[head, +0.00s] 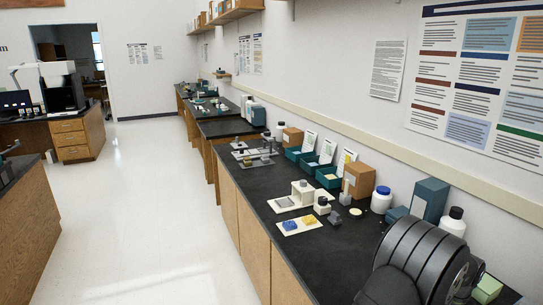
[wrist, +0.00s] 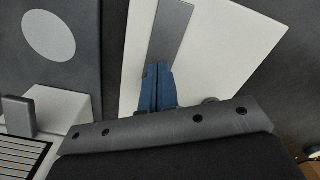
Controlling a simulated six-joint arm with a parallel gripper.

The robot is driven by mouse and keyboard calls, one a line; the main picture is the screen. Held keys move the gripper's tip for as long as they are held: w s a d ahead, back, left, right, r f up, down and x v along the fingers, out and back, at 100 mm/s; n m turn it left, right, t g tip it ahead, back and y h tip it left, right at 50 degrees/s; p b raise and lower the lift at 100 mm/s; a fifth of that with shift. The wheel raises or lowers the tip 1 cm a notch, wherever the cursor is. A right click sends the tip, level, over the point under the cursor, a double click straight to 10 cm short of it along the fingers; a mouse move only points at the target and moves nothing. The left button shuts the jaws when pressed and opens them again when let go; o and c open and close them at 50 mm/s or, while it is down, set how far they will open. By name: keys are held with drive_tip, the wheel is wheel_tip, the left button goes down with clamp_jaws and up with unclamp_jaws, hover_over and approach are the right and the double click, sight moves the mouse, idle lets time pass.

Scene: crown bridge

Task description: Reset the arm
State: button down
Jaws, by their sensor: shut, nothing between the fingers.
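My gripper (wrist: 157,88) shows in the wrist view as two blue fingertips pressed together, with nothing between them. The fingertips appear over a white panel (wrist: 215,55) with a grey strip (wrist: 172,30) running up from them. I cannot tell whether they touch it. I cannot make out my gripper in the head view. A large dark ribbed body, which looks like part of my arm, fills the lower right of that view.
A dark block (wrist: 60,75) stands left in the wrist view.

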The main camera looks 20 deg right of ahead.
drive_tip(key=shift+a, duration=0.1)
drive_tip(key=shift+a, duration=0.25)
wheel_tip(320, 180, up, 6)
drive_tip(key=f, duration=0.4)
drive_tip(key=d+f, duration=0.1)
drive_tip(key=f, duration=0.1)
drive_tip(key=shift+d, duration=0.2)
drive_tip(key=shift+a, duration=3.35)
